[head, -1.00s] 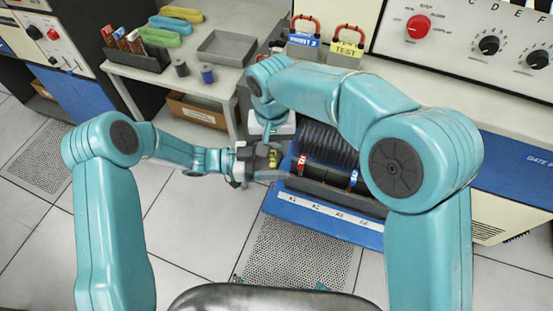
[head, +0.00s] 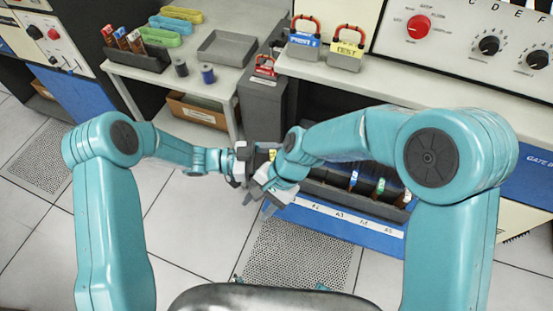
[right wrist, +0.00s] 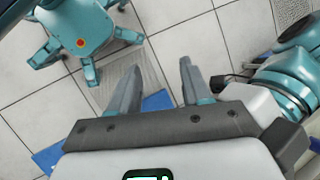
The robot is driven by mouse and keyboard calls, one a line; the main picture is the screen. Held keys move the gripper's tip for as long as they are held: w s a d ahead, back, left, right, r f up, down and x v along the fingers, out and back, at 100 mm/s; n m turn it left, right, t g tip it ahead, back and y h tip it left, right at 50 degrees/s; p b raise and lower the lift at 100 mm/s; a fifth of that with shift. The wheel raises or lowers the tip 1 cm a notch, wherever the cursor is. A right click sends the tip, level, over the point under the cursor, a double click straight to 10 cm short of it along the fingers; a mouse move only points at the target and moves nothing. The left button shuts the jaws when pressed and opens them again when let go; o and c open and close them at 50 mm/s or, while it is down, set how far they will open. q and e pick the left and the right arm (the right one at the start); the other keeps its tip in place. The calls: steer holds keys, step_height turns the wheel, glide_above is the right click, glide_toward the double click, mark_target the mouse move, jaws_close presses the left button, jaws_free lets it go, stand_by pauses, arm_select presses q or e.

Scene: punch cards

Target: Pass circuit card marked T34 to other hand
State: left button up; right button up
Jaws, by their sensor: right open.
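My left gripper (head: 250,161) reaches in from the left and is shut on a small circuit card (head: 272,154). Only a bit of the card's yellow part shows; its marking is too small to read. My right gripper (head: 258,203) is open just beside and in front of the left gripper, partly covering the card. In the right wrist view the right gripper's fingers (right wrist: 157,80) are spread with only floor between them, and the card cannot be made out there.
A dark card rack (head: 320,191) with coloured-tab cards and a blue labelled front edge (head: 347,228) lies right of the grippers. Red-handled locks (head: 346,55) stand on the back counter.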

steer(key=s+d+f+n+t, duration=0.1)
steer(key=s+d+f, duration=0.2)
steer(key=d+f, duration=0.2)
steer(key=s+d+f+n+t+h, duration=0.1)
steer(key=s+d+f, duration=0.2)
steer(key=d+f, duration=0.2)
steer(key=s+d+f+n+t, duration=0.1)
steer(key=s+d+f, duration=0.2)
steer(key=d+f, duration=0.3)
steer(key=d, duration=0.2)
steer(key=shift+d, duration=0.35)
